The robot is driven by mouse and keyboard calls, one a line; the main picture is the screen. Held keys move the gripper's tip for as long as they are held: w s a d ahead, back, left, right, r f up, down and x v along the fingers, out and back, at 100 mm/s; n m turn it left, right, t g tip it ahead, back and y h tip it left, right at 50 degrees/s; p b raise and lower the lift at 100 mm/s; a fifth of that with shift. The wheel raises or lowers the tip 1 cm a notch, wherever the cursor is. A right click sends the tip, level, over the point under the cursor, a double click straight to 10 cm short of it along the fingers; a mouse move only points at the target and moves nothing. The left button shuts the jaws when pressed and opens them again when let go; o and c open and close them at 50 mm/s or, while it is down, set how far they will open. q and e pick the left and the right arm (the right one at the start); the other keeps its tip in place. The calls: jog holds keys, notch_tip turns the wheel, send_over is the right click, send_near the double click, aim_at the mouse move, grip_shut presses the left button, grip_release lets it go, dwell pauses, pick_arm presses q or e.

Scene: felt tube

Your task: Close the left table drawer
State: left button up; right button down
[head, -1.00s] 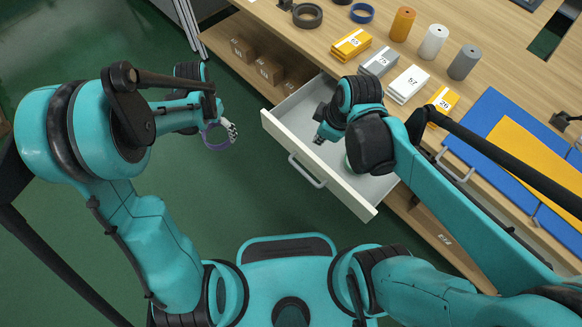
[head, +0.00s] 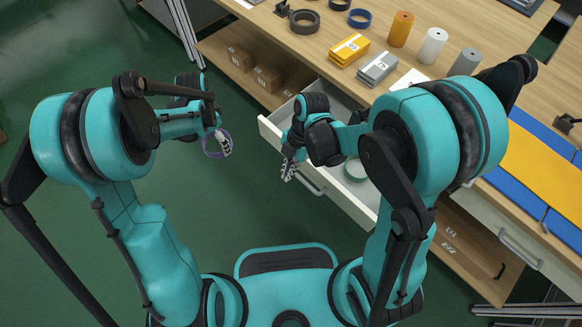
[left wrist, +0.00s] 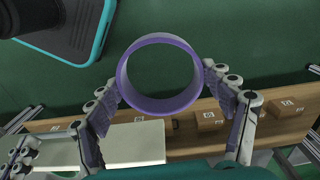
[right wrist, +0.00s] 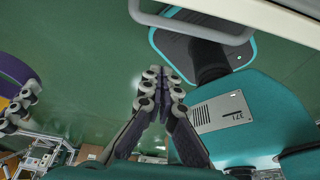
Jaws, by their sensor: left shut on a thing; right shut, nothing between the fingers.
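The white drawer (head: 345,195) stands pulled out from the table front, with a grey bar handle (head: 311,183) on its face. A green ring (head: 354,170) lies inside it, partly hidden by my right arm. My right gripper (head: 289,171) is shut and empty, just outside the drawer front near the handle. In the right wrist view its fingertips (right wrist: 165,75) are together, apart from the handle (right wrist: 190,28) at the top. My left gripper (head: 222,143) is shut on a purple ring (head: 212,151), held above the floor left of the drawer. The ring also fills the middle of the left wrist view (left wrist: 122,80).
The wooden tabletop (head: 300,52) holds black and blue rings, several rolls and labelled boxes. Boxes (head: 267,78) sit on a shelf below, left of the drawer. Another drawer with a handle (head: 520,248) is at the right. The green floor before the table is clear.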

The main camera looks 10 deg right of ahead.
jog(key=b+x, duration=0.3)
jog(key=x, duration=0.3)
pick_arm(q)
notch_tip(320, 180, down, 4)
pick_arm(e)
jog(key=w+d, duration=0.1)
jog(key=w+d+r, duration=0.1)
jog(key=d, duration=0.1)
jog(key=shift+w, duration=0.25)
jog(key=shift+d, duration=0.1)
